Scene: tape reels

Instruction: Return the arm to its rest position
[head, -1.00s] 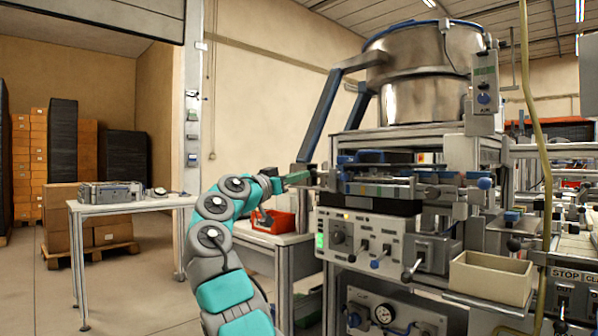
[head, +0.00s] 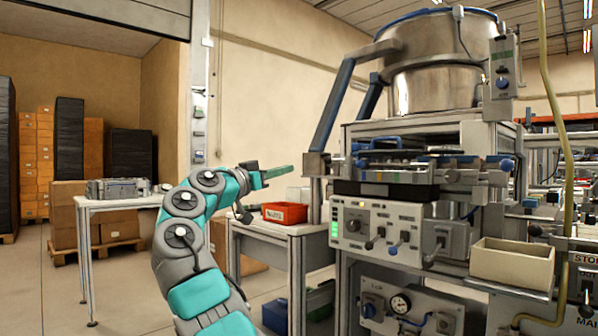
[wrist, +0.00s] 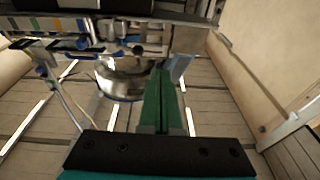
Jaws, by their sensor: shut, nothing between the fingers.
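My gripper (head: 276,172) is at the end of my teal and grey arm in the head view. Its green fingers point right, toward the machine, with a gap of air between them and it. In the wrist view the two green fingers (wrist: 161,100) lie side by side, shut with nothing between them. The arm is raised and bent, above and to the left of the small table with the red bin.
The machine (head: 400,215) with a steel bowl (head: 440,75) stands at right. A red bin (head: 285,213) sits on a small table (head: 290,232) below my gripper. A white table (head: 125,201) carries a grey device (head: 115,188) at left. Open floor lies between.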

